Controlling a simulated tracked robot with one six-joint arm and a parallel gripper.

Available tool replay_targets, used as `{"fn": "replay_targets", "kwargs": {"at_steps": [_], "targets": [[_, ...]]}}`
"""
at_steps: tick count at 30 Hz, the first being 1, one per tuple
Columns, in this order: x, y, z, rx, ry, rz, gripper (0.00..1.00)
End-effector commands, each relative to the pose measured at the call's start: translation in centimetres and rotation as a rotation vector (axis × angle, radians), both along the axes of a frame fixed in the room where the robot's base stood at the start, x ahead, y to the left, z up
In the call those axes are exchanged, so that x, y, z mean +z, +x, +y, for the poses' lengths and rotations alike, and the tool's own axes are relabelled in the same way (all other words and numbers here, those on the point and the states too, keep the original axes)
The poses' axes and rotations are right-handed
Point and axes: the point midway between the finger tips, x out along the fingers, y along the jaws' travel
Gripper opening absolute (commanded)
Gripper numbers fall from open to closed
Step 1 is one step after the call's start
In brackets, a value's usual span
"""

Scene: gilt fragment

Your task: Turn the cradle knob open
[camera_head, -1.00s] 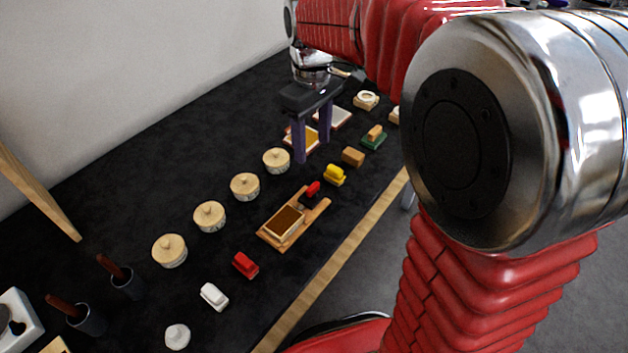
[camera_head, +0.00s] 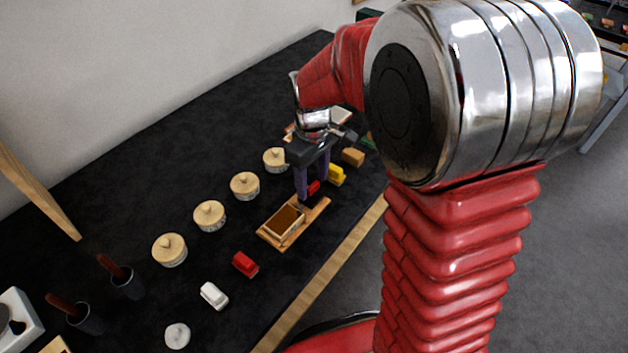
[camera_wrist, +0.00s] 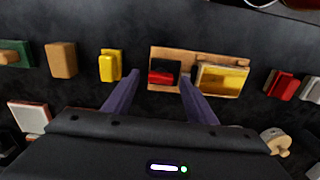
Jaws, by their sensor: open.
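The cradle (camera_head: 274,242) is a wooden base on the black table, with a brown-topped block (camera_head: 284,222) on it. In the wrist view the cradle (camera_wrist: 202,54) holds a gold-faced block (camera_wrist: 222,78). The red knob (camera_head: 314,187) sits on a dark mount at the cradle's far end. In the wrist view the red knob (camera_wrist: 161,77) lies ahead of the fingertips, nearer the left one's side of the gap. My gripper (camera_head: 312,198) is open and empty, fingers pointing down close to the knob; it also shows in the wrist view (camera_wrist: 159,75). I cannot tell whether it touches.
A yellow block (camera_head: 337,175) and a tan block (camera_head: 353,157) stand beyond the knob. A red block (camera_head: 245,264) and a white one (camera_head: 214,295) lie on the near side. Several round lidded pots (camera_head: 245,186) line the left. A wooden strip edges the table.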

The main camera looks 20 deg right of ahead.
Motion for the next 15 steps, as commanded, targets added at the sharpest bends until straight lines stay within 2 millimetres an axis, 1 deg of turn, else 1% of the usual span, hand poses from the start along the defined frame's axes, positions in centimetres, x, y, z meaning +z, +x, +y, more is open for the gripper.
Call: {"fn": "replay_targets", "kwargs": {"at_steps": [3,11,15], "targets": [[-0.59,-0.02,0.00,0.000,0.000,0.000,0.52],[-0.64,-0.01,0.00,0.000,0.000,0.000,0.52],[-0.63,-0.01,0.00,0.000,0.000,0.000,0.42]]}}
